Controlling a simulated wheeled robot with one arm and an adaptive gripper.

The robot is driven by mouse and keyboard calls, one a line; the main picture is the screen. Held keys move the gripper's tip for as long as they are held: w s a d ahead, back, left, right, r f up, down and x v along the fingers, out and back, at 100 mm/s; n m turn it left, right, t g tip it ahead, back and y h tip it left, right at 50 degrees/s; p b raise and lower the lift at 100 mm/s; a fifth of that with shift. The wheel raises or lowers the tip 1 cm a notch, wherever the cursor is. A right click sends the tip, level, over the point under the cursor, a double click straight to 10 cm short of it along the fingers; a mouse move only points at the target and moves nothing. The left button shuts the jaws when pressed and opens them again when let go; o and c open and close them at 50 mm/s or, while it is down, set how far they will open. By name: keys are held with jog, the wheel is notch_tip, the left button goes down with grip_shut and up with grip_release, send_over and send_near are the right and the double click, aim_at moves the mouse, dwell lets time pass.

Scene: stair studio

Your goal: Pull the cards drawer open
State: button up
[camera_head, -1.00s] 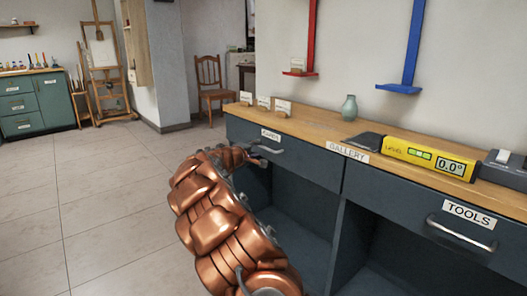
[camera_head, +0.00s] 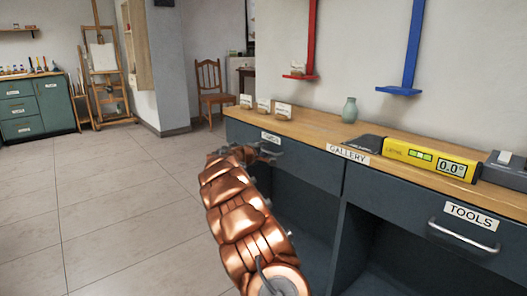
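The cards drawer (camera_head: 312,168) is a dark blue-grey front under the left end of the wooden counter. Its small white label (camera_head: 270,137) is near the counter edge. The drawer front looks flush with the cabinet. My copper-coloured arm reaches up from the bottom of the view. My dark gripper (camera_head: 262,152) is at the drawer front, just below the label, and covers the drawer's handle. The fingers are small and overlap the dark front, so I cannot tell whether they are open or around the handle.
The tools drawer (camera_head: 440,215) with a metal handle is at the right. A yellow level (camera_head: 430,158), a green vase (camera_head: 349,110) and several small cards stand on the counter (camera_head: 315,125). Open compartments lie below the drawers. The tiled floor (camera_head: 120,200) at left is clear.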

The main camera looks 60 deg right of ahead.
grip_shut()
dwell(0.6)
